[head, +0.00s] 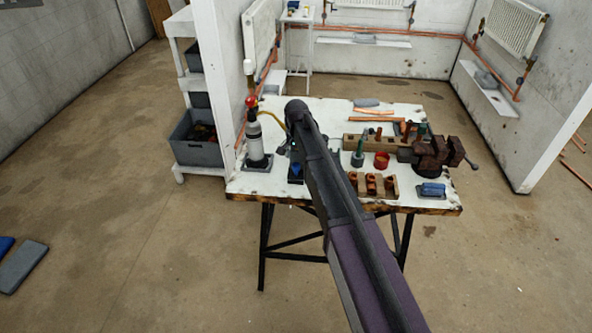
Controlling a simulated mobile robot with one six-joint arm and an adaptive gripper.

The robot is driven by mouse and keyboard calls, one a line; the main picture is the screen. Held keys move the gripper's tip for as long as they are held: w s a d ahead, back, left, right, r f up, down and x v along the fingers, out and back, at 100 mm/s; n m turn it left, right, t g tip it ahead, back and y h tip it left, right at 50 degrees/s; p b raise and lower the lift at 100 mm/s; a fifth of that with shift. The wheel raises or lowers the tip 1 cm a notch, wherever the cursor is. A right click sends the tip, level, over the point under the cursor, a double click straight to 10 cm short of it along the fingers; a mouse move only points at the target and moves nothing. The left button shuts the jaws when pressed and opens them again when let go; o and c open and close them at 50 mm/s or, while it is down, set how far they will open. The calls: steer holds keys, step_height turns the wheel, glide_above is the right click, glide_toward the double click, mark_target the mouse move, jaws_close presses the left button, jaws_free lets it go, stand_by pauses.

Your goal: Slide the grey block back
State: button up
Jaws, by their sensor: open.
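My gripper (294,158) is over the left middle of the white workbench (338,190), mostly hidden behind my own dark arm. What shows of it is small and dark; I see nothing held in it. Close by on the bench is a small dark piece with blue on it (296,171), partly covered by my arm. A flat grey block (366,102) lies at the bench's back edge, beyond my gripper. I cannot tell for sure whether it is the task's grey block.
A gas torch (253,135) stands upright at the bench's left. A grey crate (197,152) sits on the shelf left of the bench.

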mark_target(296, 165)
steer(key=shift+f+b, duration=1.65)
steer(key=shift+f, duration=0.3)
jaws_close()
